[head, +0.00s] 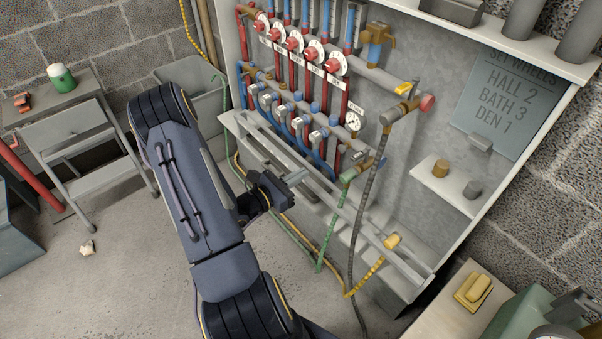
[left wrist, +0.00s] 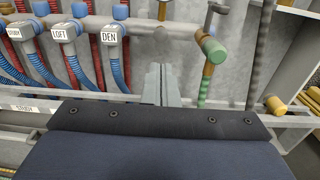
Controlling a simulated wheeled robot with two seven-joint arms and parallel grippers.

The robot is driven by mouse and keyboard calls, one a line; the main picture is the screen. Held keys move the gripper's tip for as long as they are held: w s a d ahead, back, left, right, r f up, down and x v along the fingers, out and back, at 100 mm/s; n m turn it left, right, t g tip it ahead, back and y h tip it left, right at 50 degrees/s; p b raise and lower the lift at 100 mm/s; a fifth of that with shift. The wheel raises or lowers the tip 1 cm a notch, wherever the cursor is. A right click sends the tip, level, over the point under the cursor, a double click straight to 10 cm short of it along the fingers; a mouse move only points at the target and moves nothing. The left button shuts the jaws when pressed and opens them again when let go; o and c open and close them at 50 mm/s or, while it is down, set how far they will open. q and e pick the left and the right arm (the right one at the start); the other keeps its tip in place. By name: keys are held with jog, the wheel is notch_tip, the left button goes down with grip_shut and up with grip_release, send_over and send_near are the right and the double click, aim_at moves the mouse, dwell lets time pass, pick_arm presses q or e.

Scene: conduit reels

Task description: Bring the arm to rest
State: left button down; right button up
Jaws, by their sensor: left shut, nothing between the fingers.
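My left arm reaches across the middle of the head view, in front of the open manifold cabinet (head: 408,170). My left gripper (head: 296,178) is shut and empty, its tip pointing at the lower pipes and the front rail. In the left wrist view the closed fingers (left wrist: 161,84) stand upright, between the DEN actuator (left wrist: 108,45) and a green-collared valve (left wrist: 211,50). I cannot tell whether they touch anything. My right gripper is not in view.
Hoses (head: 358,225) dangle over the cabinet's front edge. A stepped stand (head: 77,131) and grey bin (head: 196,90) are at left. A bench (head: 440,318) is at lower right.

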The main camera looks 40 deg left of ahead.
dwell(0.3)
pick_arm(q)
jog(key=s+d+r+m+g+h, duration=0.1)
jog(key=d+r+m+g+h, duration=0.45)
jog(key=d+m, duration=0.35)
jog(key=s+d+r+m+g+h, duration=0.2)
jog(key=d+r+m+g+h, duration=0.2)
jog(key=d+r+m+h, duration=0.5)
jog(key=s+d+m+g+y, duration=0.5)
jog(key=s+d+m+y, duration=0.2)
jog(key=s+m+y, duration=0.4)
jog(key=a+r+m+t+p, duration=0.1)
jog(key=r+m+p, duration=0.1)
jog(key=r+p, duration=0.9)
jog(key=s+a+r+m+t+y+p, duration=0.1)
jog(key=a+r+m+p, duration=0.1)
jog(key=r+p, duration=0.9)
jog(key=shift+s+r+p, duration=0.25)
jog(key=shift+r+p, duration=0.15)
jog(key=shift+y, duration=0.25)
